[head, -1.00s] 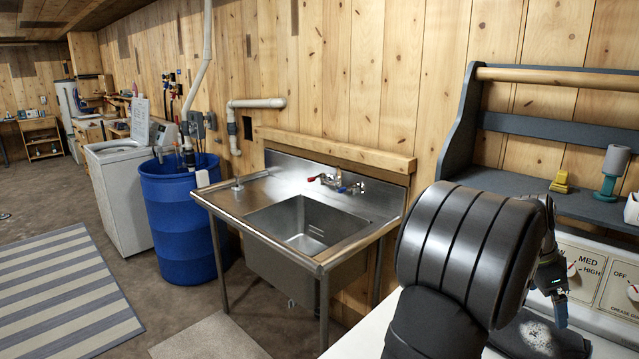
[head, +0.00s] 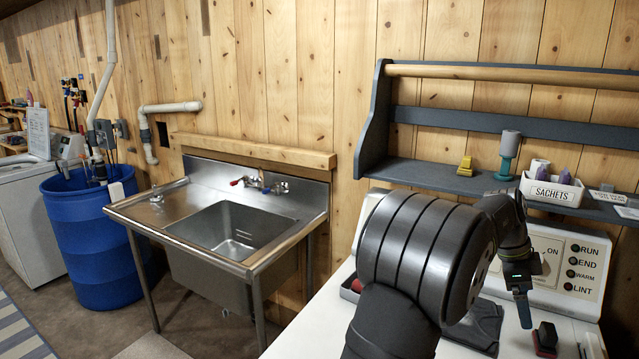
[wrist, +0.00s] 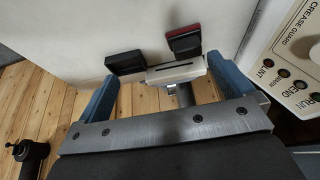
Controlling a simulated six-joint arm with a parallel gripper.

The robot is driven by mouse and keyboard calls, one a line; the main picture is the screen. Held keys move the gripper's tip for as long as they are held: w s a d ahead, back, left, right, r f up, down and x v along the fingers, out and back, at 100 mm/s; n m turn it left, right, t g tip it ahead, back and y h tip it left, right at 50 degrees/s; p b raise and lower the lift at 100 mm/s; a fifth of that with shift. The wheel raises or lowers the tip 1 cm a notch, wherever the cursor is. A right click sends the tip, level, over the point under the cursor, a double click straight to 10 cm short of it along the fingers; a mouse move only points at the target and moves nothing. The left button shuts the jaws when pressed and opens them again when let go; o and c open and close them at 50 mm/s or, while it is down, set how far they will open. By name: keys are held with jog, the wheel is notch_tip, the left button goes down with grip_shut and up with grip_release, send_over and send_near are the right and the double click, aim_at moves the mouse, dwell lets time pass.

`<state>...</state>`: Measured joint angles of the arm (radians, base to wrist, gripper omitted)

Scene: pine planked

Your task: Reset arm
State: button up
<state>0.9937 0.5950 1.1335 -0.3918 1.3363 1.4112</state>
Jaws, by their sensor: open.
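My gripper (head: 520,294) points down over the white machine top (head: 473,348) at the right of the head view, in front of the control panel. In the wrist view my gripper (wrist: 168,88) has its two blue fingers wide apart, with nothing held between them. A dark block with a red side (wrist: 184,42) and a plain dark block (wrist: 125,62) lie on the white surface beyond the fingertips. A small light-coloured piece with a slot (wrist: 176,70) shows between the fingers. My arm hides part of the machine in the head view.
A grey wall shelf (head: 440,178) holds a yellow item (head: 465,166), a teal-and-grey bottle (head: 508,155) and a white SACHETS box (head: 551,188). The control panel (head: 570,262) stands behind my gripper. A steel sink (head: 230,230) and blue barrel (head: 90,240) are at left.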

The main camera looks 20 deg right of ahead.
jog(key=shift+w+a+f, duration=0.1)
jog(key=shift+w+f, duration=0.35)
jog(key=shift+w, duration=0.35)
jog(key=shift+w+d+f, duration=0.1)
jog(key=shift+w+f, duration=0.35)
jog(key=shift+w, duration=0.3)
jog(key=shift+w+a+f, duration=0.1)
jog(key=shift+w+f, duration=0.35)
jog(key=shift+w, duration=0.35)
jog(key=shift+o, duration=0.2)
jog(key=shift+s+f+n, duration=0.35)
jog(key=shift+s+n, duration=0.05)
jog(key=s+f+n+t+h, duration=0.2)
jog(key=n+t, duration=0.1)
jog(key=shift+s+f+n, duration=0.2)
jog(key=shift+s+n, duration=0.1)
jog(key=shift+s, duration=0.1)
jog(key=s+n, duration=0.1)
jog(key=s+a+n+t+h, duration=0.1)
jog(key=s+f+n+t+h, duration=0.1)
jog(key=shift+s+a+n, duration=0.15)
jog(key=shift+n, duration=0.15)
jog(key=s+a+r+n+t+h, duration=0.2)
jog(key=s+a+n+t+h, duration=0.1)
jog(key=s+a+n+h, duration=0.3)
jog(key=shift+m+y, duration=0.4)
jog(key=x, duration=0.6)
jog(key=s+x, duration=0.1)
jog(key=x, duration=0.2)
jog(key=shift+d+f, duration=0.2)
